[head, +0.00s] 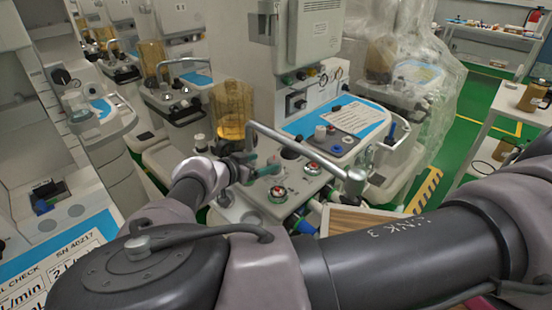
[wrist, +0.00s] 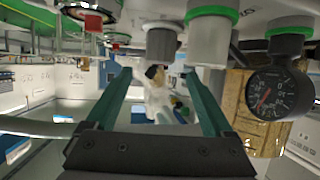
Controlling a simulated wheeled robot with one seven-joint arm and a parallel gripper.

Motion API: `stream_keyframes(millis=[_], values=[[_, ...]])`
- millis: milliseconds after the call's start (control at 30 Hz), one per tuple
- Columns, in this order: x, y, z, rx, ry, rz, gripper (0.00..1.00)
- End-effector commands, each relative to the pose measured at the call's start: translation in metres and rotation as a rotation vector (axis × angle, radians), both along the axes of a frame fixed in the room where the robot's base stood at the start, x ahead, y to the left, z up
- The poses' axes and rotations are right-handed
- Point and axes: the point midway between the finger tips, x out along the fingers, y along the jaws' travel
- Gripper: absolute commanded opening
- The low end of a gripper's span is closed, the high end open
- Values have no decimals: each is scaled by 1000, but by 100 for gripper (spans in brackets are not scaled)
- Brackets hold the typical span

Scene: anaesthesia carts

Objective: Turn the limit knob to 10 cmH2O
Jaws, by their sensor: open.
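My gripper (head: 262,168) is at the front of the middle anaesthesia cart (head: 255,205), beside the amber canister. In the wrist view my gripper (wrist: 158,74) is open, its two green fingers apart with nothing held between them. A grey cylindrical knob (wrist: 161,42) shows just beyond the fingertips, towards the top of the picture. A pale knob with a green ring (wrist: 210,36) is to its right, and another grey knob (wrist: 275,42) is farther right. I cannot read any scale, so I cannot tell which is the limit knob or its setting.
A round black gauge (wrist: 268,94) is at the right of the wrist view. Red-topped valves (head: 277,193) stand close to my gripper. A grey tubular bar (head: 300,150) runs over the cart. The amber canister (head: 232,108) is behind.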

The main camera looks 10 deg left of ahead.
Motion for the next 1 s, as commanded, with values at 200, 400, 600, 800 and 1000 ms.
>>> stream_keyframes(millis=[200,400,600,800,1000], values=[[35,-18,-16,-2,1,-3,86],[53,-25,-25,-1,1,-1,86],[57,-27,-27,0,2,-1,86],[57,-27,-26,0,2,-1,71],[57,-27,-26,0,2,-1,1]])
